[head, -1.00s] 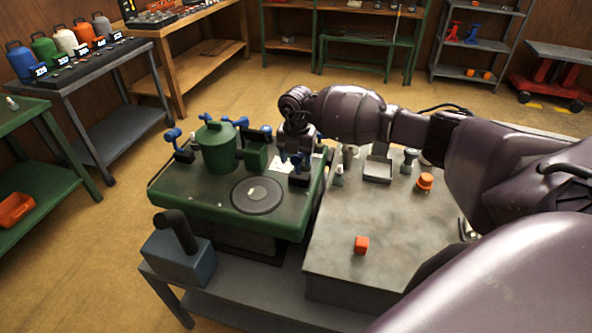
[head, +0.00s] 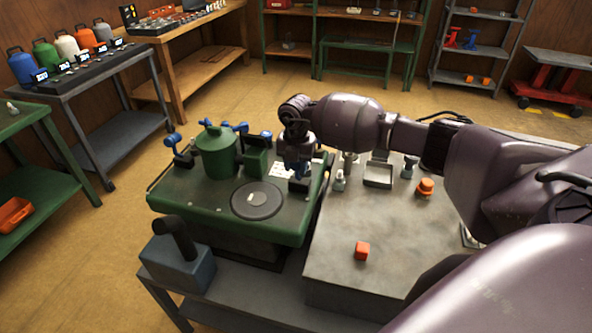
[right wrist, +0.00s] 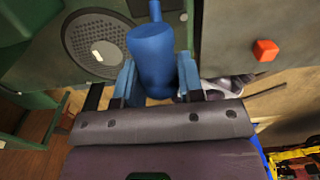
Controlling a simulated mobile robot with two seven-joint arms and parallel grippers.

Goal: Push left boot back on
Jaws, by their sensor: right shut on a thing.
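My right gripper (head: 299,168) points down at the right rear edge of the green mower deck (head: 190,207). In the right wrist view its two blue fingers stand either side of a blue boot (right wrist: 152,48), and it is shut on it. The boot's lower end and what lies under it are hidden, so I cannot tell how far it sits on. Another blue boot-like piece (head: 170,140) stands on a dark base at the deck's left rear. My left gripper is not in view.
A green tank (head: 216,153) and a round dark disc (head: 257,201) are on the deck. The table's front is mostly clear.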

